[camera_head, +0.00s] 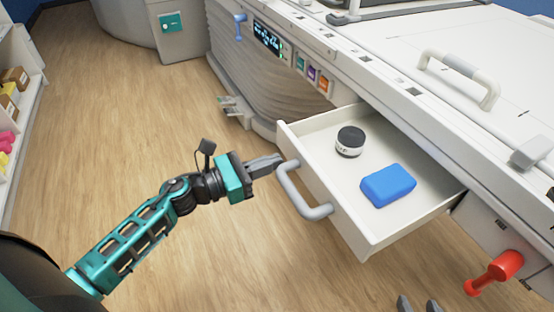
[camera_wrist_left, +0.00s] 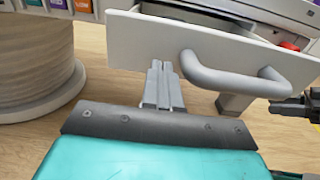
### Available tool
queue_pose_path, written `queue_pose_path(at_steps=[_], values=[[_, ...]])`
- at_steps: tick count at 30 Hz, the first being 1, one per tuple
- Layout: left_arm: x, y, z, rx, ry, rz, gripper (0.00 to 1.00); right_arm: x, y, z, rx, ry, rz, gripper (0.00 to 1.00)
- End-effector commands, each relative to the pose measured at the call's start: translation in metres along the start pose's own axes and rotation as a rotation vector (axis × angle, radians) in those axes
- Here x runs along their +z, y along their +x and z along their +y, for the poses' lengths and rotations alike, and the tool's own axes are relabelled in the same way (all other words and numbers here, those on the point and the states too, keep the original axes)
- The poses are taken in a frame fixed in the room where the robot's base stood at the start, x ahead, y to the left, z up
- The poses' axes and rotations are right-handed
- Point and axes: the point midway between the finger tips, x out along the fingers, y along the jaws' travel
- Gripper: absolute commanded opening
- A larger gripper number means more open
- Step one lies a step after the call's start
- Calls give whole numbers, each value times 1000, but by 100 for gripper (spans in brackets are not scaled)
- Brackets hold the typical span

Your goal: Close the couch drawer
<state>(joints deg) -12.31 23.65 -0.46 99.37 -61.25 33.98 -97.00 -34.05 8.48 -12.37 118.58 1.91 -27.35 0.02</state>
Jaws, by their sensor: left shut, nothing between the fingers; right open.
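The couch drawer (camera_head: 332,180) stands pulled out of the white couch side, with a grey bar handle (camera_head: 303,192) on its front. Inside are a dark round jar (camera_head: 350,141) with a pale label and a blue block (camera_head: 388,185). My left gripper (camera_head: 278,160) is shut and empty, at the drawer front beside the handle's left end. In the left wrist view its fingers (camera_wrist_left: 162,80) point at the drawer front (camera_wrist_left: 190,48), left of the handle (camera_wrist_left: 225,82); contact is unclear. My right gripper (camera_head: 418,304) shows only its separated fingertips at the bottom edge, open.
The couch (camera_head: 430,60) fills the right side, with a grab handle (camera_head: 460,78) on top. A red knob (camera_head: 495,272) sticks out below, right of the drawer. A shelf (camera_head: 15,95) stands at the far left. The wooden floor (camera_head: 110,150) between is clear.

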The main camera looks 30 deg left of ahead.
Motion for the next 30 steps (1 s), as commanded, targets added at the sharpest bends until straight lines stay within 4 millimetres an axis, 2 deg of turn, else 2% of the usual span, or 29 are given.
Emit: queue_pose_path(at_steps=[6, 22, 26, 30], values=[[0, 17, 0, 0, -2, -1, 0, 0, 0, 0, 1, 0, 0, 48], [0, 24, 0, 0, -1, -2, 0, 1, 1, 1, 2, -1, 0, 48], [0, 38, 0, -1, -1, -4, 0, 4, 3, 1, 2, -1, -1, 48], [0, 61, 0, -1, 0, -5, 0, 8, 5, 1, 0, -3, -5, 48]])
